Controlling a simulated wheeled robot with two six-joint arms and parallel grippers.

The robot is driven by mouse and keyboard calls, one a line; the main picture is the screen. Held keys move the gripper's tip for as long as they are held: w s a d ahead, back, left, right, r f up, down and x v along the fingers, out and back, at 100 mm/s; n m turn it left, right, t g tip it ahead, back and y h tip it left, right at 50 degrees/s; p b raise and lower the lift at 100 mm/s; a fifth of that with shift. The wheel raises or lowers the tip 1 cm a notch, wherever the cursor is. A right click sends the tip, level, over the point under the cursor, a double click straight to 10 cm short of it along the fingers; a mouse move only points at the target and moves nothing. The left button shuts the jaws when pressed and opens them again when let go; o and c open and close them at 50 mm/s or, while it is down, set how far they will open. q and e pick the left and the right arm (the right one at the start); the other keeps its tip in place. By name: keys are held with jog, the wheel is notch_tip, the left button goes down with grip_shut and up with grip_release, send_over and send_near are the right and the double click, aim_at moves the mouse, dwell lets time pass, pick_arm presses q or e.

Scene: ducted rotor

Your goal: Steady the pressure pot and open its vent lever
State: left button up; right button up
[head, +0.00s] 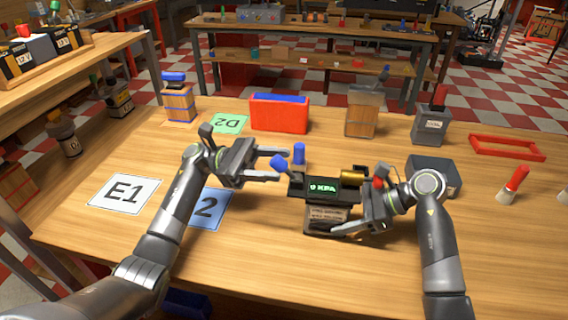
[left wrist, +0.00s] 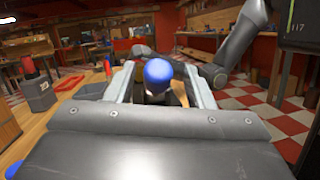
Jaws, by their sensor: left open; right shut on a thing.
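The pressure pot (head: 326,214) stands on the wooden table, with a black top and a green "0 KPA" readout. Its vent lever (head: 279,163) has a blue knob and leans up to the left. My left gripper (head: 276,164) is open, its fingers on either side of the blue knob. The left wrist view shows the knob (left wrist: 158,72) between the two fingers, with no clear grip on it. My right gripper (head: 345,226) is shut on the pot at its right front side. Its fingers partly hide the pot's body.
A blue cylinder (head: 298,153) stands just behind the lever. A red bin (head: 279,116), a wooden canister (head: 362,112) and a grey box (head: 431,125) stand further back. Table around the E1 card (head: 124,193) is clear.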

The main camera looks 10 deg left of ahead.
pick_arm(q)
jog(key=v, duration=0.9)
pick_arm(e)
jog(key=shift+d+f, duration=0.1)
jog(key=shift+f, duration=0.1)
pick_arm(q)
jog(key=shift+s+d, duration=0.1)
pick_arm(e)
jog(key=o, duration=1)
